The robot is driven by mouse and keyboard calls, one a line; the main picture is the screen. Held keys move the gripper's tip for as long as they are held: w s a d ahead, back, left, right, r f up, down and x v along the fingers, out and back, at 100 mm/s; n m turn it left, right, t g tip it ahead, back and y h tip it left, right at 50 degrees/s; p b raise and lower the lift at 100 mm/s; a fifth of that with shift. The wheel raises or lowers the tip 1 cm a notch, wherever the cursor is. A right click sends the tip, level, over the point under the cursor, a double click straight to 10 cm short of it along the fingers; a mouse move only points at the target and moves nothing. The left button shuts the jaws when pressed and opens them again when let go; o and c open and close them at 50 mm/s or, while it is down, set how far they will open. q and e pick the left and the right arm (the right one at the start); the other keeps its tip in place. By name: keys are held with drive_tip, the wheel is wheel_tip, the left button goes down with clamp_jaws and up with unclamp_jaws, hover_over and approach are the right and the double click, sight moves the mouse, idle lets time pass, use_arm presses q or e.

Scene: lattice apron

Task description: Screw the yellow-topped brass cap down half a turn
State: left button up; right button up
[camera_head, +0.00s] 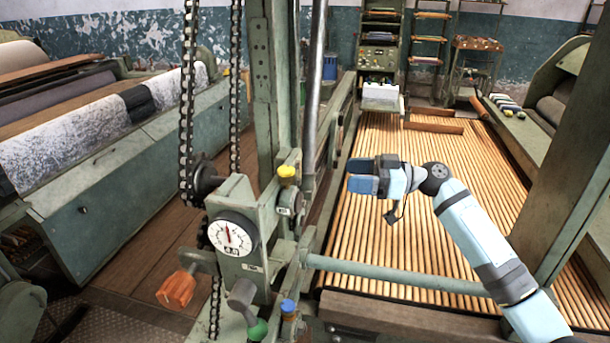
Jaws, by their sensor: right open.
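The yellow-topped brass cap (288,172) sits on top of a green machine housing, just right of the thick green upright post. My right gripper (358,176) is to the right of the cap, apart from it, with its fingers pointing left towards the post. It is open and nothing shows between its fingers. My left gripper is not in view.
A white dial (232,233) and an orange handle (177,287) are on the machine's front. A blue-topped cap (289,307) and a green knob (257,329) stand lower down. Chains (188,95) hang at left. A slatted wooden lattice (400,235) stretches below my right arm.

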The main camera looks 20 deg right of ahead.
sight(294, 173)
drive_tip(key=p+x, duration=0.2)
drive_tip(key=x, duration=1.1)
drive_tip(key=shift+w+a+f, duration=0.1)
drive_tip(key=shift+a+f, duration=0.05)
drive_tip(key=c, duration=0.9)
drive_tip(key=shift+t, duration=0.3)
